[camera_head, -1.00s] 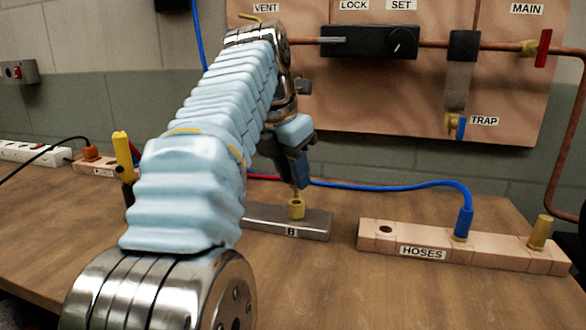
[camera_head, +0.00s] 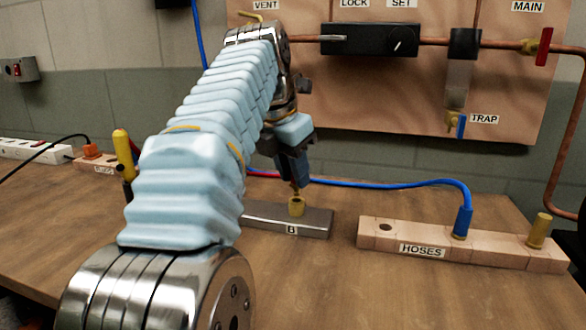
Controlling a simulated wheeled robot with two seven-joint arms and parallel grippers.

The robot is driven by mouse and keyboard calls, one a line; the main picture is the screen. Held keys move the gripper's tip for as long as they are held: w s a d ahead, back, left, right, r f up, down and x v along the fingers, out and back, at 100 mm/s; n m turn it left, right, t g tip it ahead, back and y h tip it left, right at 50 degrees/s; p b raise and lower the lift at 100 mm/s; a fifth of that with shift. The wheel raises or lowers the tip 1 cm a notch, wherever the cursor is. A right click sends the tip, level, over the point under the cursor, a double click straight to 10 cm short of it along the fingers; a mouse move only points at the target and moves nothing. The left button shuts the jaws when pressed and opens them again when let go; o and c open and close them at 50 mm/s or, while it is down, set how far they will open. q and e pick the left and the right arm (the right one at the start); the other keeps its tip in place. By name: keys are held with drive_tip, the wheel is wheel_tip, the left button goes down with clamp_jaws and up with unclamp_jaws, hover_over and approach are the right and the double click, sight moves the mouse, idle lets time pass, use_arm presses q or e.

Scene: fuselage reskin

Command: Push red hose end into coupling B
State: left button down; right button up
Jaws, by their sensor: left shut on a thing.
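Coupling B (camera_head: 297,207) is a short brass socket standing on a grey metal block (camera_head: 314,221) marked B. My left gripper (camera_head: 295,180) is directly above it, pointing down, and is shut on the red hose end. A narrow brass-coloured tip shows between the fingers and the coupling's top. The fingers hide most of the hose end, and I cannot tell how deep the tip sits. A short stretch of red hose (camera_head: 263,175) shows left of the gripper, behind my arm. My right gripper is not in view.
A wooden rack (camera_head: 385,240) marked HOSES stands to the right, holding a blue hose's end (camera_head: 463,222) and a brass piece (camera_head: 539,231). The blue hose (camera_head: 390,186) runs behind my gripper. A yellow-handled tool (camera_head: 122,147) stands left. The panel (camera_head: 400,95) is behind.

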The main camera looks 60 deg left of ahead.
use_arm(q)
drive_tip(key=shift+f+b, duration=0.8)
drive_tip(key=shift+f, duration=0.65)
drive_tip(key=c, duration=0.8)
unclamp_jaws()
drive_tip(key=shift+r, duration=0.1)
drive_tip(key=p+v, duration=0.3)
drive_tip(key=shift+p+v, duration=0.6)
drive_tip(key=shift+v, duration=0.35)
